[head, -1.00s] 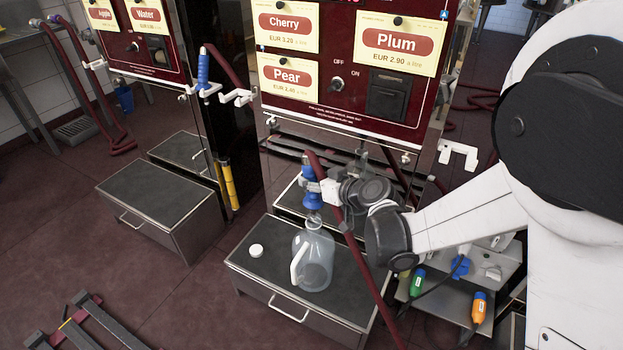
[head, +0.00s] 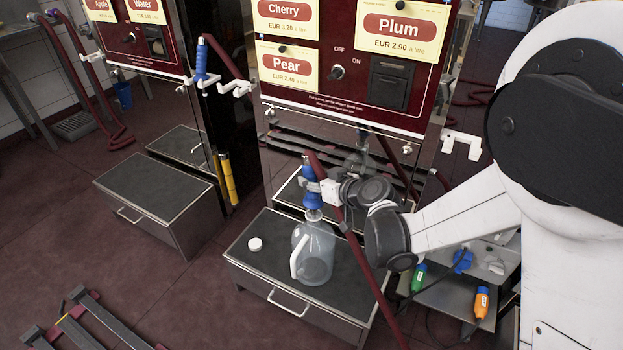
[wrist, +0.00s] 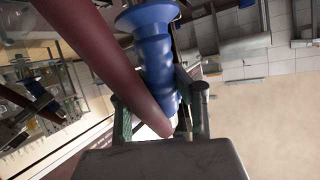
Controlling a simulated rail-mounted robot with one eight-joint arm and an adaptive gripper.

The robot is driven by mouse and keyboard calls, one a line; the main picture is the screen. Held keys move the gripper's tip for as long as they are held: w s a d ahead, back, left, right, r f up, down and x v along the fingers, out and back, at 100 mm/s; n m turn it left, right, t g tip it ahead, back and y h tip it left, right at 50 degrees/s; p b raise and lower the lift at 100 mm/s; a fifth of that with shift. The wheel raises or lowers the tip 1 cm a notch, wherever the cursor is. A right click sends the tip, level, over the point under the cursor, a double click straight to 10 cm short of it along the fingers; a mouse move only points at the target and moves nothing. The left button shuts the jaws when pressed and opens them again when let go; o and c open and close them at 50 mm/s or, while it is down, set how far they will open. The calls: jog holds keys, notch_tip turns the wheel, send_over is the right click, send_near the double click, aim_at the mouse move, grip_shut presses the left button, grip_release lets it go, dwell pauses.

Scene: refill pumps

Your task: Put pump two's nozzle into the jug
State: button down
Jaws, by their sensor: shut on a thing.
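My gripper (head: 322,188) is shut on the blue nozzle (head: 309,175), which has a dark red hose (head: 350,238) at its upper end. The nozzle points down, roughly upright, right over the mouth of the clear jug (head: 318,260). Its wide blue collar is at the jug's neck; whether the spout is inside is too small to tell. The jug stands upright on the dark-topped step and has a white handle on its left. In the wrist view the nozzle (wrist: 154,55) lies between my fingers (wrist: 160,112), with the hose beside it; the jug is out of sight there.
A white cap (head: 255,244) lies on the step (head: 245,265) left of the jug. The pump cabinet (head: 345,110) with Cherry, Pear and Plum labels stands behind. Another blue nozzle (head: 201,62) hangs at its left. The hose crosses in front of my wrist.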

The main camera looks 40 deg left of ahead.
jog(key=shift+f+b, duration=0.85)
jog(key=shift+f, duration=0.65)
jog(key=c, duration=1.3)
grip_release()
jog(key=shift+c, duration=0.2)
jog(key=v, duration=1.2)
jog(key=w+d+r+m+t+h, duration=0.1)
jog(key=d+r+m+t+h, duration=0.2)
jog(key=d, duration=0.8)
jog(key=w+d+r+m+h, duration=0.1)
jog(key=d+r+m+h, duration=0.15)
jog(key=d+r, duration=0.65)
jog(key=s+d+m+h, duration=0.3)
jog(key=s+d, duration=0.2)
jog(key=d, duration=0.5)
jog(key=s+d+f+m+t+h, duration=0.1)
jog(key=s+d+m+h, duration=0.2)
jog(key=d, duration=0.7)
jog(key=s+d+m+h, duration=0.25)
jog(key=s+d, duration=0.35)
jog(key=d, duration=0.3)
notch_tip(320, 180, up, 17)
jog(key=p, duration=1.8)
jog(key=shift+d+r+y, duration=0.15)
jog(key=shift+d+y, duration=0.25)
